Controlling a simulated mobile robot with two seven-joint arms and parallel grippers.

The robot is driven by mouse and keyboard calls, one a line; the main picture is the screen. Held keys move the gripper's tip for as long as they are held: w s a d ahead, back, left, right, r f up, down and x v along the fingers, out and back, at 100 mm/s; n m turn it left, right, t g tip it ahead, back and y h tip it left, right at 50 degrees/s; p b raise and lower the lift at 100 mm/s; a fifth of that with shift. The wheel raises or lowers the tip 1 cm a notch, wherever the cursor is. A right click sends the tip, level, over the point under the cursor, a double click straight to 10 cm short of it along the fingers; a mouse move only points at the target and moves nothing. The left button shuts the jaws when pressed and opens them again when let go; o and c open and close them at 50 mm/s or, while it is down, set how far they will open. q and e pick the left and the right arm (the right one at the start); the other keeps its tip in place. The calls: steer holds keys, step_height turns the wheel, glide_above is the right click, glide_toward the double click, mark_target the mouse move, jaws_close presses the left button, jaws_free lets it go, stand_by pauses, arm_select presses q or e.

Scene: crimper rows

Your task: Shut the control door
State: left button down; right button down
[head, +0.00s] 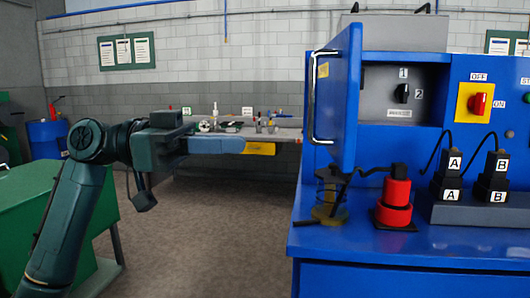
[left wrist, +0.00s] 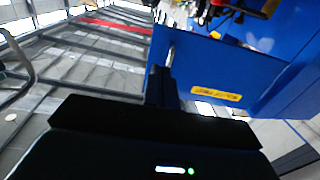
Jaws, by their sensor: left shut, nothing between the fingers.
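The control door (head: 346,100) is a blue panel with a silver bar handle (head: 313,95). It stands open, swung out toward me at the left side of the blue control cabinet. The cabinet's grey panel (head: 385,92) with a black knob shows to its right. My left gripper (head: 240,146) is shut and empty, left of the door and apart from the handle in the head view. My right gripper is out of view.
A red emergency-style plug piece (head: 393,200), a glass jar-like part (head: 330,195) and black A and B plugs (head: 450,178) stand on the blue bench (head: 420,250) below the door. A workbench (head: 260,149) with small items is behind. A green cabinet (head: 40,215) stands at left.

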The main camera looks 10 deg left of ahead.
mark_target(340, 145)
arm_select(q)
steer(key=d, duration=0.4)
steer(key=w+d+p, duration=0.1)
steer(key=d, duration=0.2)
steer(key=d+p, duration=0.1)
steer(key=d, duration=0.3)
steer(key=shift+w+d, duration=0.2)
steer(key=shift+d, duration=0.45)
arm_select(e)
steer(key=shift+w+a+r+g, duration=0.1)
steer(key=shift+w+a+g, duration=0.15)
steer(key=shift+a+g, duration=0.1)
